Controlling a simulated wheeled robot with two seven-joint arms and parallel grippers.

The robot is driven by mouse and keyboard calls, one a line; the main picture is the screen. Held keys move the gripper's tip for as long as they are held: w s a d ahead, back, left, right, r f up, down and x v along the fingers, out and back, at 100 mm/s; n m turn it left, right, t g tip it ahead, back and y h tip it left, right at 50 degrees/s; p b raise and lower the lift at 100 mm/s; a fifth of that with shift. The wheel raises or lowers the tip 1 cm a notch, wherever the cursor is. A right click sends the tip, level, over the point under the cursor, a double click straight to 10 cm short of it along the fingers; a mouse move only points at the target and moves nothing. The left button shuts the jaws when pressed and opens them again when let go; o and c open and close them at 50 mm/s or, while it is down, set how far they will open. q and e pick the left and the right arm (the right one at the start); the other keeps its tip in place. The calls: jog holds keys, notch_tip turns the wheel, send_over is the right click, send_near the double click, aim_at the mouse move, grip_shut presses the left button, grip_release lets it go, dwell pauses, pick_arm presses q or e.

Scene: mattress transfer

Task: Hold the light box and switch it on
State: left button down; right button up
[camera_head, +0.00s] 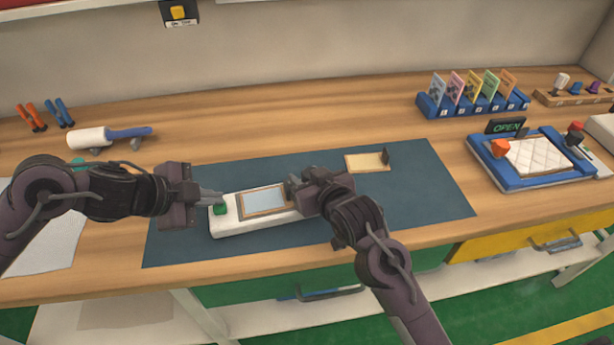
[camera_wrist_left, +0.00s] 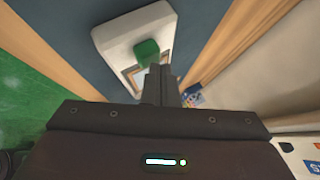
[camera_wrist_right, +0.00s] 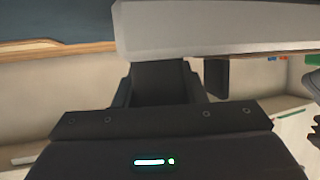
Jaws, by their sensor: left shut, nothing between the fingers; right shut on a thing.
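The light box (camera_head: 229,225) is a long white block with a framed pale panel (camera_head: 264,199) and a green button (camera_head: 220,209) at its left end. It is on the dark blue mat. My left gripper (camera_head: 218,195) is shut and empty, its fingertips close to the green button; the left wrist view also shows the button (camera_wrist_left: 147,50) just beyond the fingertips. I cannot tell if they touch. My right gripper (camera_head: 294,187) is shut on the right end of the light box, whose white side (camera_wrist_right: 220,28) fills the top of the right wrist view.
The mat (camera_head: 430,190) has clear room to the right, with a small tan tray (camera_head: 365,162) on it. A blue frame with a white quilted pad (camera_head: 540,157) stands at the right. A card rack (camera_head: 470,105) and a white roller (camera_head: 90,138) are further back.

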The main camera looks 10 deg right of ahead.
aim_at(213, 209)
pick_arm(q)
jog(key=shift+f, duration=0.3)
pick_arm(e)
jog(key=shift+r, duration=0.1)
pick_arm(q)
jog(key=shift+f, duration=0.3)
dwell(0.3)
jog(key=shift+r, duration=0.85)
jog(key=shift+r, duration=2.95)
pick_arm(e)
jog(key=o, duration=1.4)
jog(key=shift+c, duration=0.2)
